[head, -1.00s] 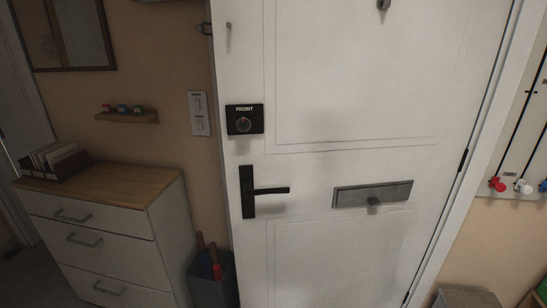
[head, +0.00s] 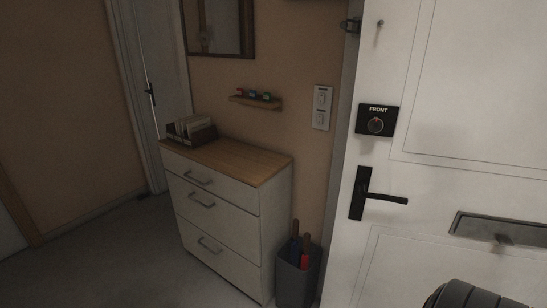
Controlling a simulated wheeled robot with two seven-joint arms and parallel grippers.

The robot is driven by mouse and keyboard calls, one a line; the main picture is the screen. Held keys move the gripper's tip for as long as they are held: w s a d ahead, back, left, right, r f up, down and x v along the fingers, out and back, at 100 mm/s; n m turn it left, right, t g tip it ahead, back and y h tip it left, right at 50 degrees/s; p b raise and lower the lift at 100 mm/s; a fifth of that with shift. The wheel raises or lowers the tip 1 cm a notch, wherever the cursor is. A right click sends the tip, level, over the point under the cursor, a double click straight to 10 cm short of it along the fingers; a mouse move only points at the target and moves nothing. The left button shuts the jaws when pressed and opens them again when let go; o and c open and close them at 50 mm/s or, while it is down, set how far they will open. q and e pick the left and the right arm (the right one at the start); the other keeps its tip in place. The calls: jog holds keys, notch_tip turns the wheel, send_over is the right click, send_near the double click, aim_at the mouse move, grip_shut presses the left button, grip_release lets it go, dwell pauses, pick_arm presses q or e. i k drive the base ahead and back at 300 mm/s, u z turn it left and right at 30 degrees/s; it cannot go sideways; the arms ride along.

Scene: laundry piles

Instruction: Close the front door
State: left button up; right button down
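The white front door (head: 400,225) fills the right side of the head view. It has a black lever handle (head: 362,193), a black lock plate marked FRONT (head: 377,120) with a round knob, and a grey letter flap (head: 505,230). The door's left edge lies along the frame beside the tan wall, and I cannot tell whether it is fully latched. A dark rounded part of my own body shows at the bottom right, in front of the door. Neither gripper's fingers are in view.
A white chest of drawers (head: 222,212) with a wooden top stands left of the door. A grey umbrella bin (head: 297,275) stands between them. A small shelf (head: 256,102) and a switch panel (head: 322,107) are on the wall. Grey floor (head: 110,260) is clear at the left.

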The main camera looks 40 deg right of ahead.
aim_at(457, 88)
jog(key=u, duration=0.45)
jog(key=k, duration=1)
jog(key=z, duration=1.3)
